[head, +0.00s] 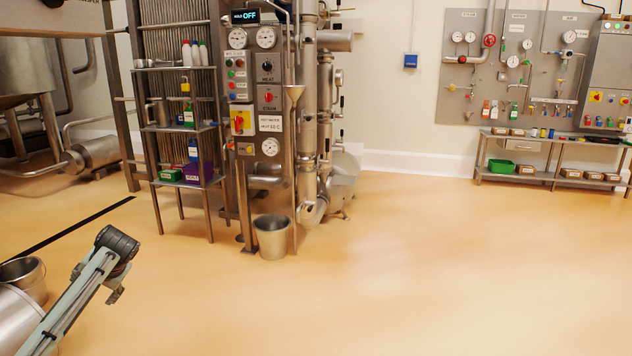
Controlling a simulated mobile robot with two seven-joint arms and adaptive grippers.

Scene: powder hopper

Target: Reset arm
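My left arm (78,297) comes in from the lower left, slanting up to the right above the floor. It has pale grey-green links and a dark rounded joint at its upper end. A small dark part hangs below that joint; whether it is the gripper, and whether it is open or shut, I cannot tell. Nothing is seen held there. My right arm and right gripper are not in view.
A steel bucket (271,238) stands by the control panel column (240,95) and shelf rack (185,127). A steel pail (24,274) and large steel vessel (15,318) are near my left arm. A bench (515,177) stands far right. The middle and right floor is clear.

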